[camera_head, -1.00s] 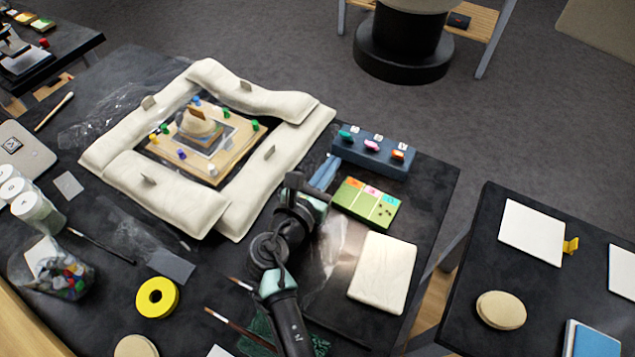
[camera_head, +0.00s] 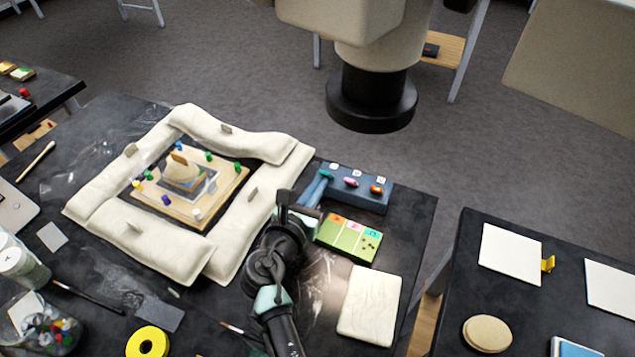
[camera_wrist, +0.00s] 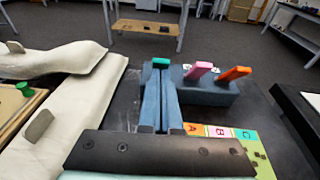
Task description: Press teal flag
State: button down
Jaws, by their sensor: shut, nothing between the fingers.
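The teal flag (camera_wrist: 161,61) shows in the wrist view at the left end of a blue block (camera_wrist: 211,95). My gripper (camera_wrist: 160,75) is shut and empty. Its blue fingers reach forward to the teal flag, and the tips sit right in front of it or on it; I cannot tell if they touch. A pink flag (camera_wrist: 199,70) and an orange flag (camera_wrist: 235,74) slant up to the right. In the head view, my gripper (camera_head: 322,176) covers most of the teal flag at the left end of the block (camera_head: 368,203).
A green card panel (camera_head: 348,238) lies just in front of the block, with a pale slab (camera_head: 369,304) nearer. White cushions (camera_head: 245,238) frame a wooden model board (camera_head: 205,213) to the left. A second table (camera_head: 520,285) stands right, across a gap.

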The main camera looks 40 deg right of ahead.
aim_at(324, 172)
jog(key=shift+w+d+r+p, duration=0.1)
jog(key=shift+r+p, duration=0.25)
jog(key=shift+p, duration=0.45)
jog(key=shift+r+y+p, duration=0.1)
jog(key=shift+y+p, duration=0.2)
jog(key=shift+p, duration=0.25)
jog(key=r+g+y+p, duration=0.1)
jog(key=p, duration=0.4)
jog(key=w+d+r+g+y+p, duration=0.1)
jog(key=y+p, duration=0.1)
jog(key=p, duration=0.3)
jog(key=d+r+g+y+p, duration=0.1)
jog(key=y+p, duration=0.1)
jog(key=p, duration=0.3)
jog(key=shift+w+d+g+p, duration=0.25)
jog(key=shift+w+g+p, duration=0.05)
jog(key=shift+d+f, duration=0.1)
jog(key=shift+d, duration=0.05)
jog(key=shift+w+d, duration=0.4)
jog(key=shift+d, duration=0.05)
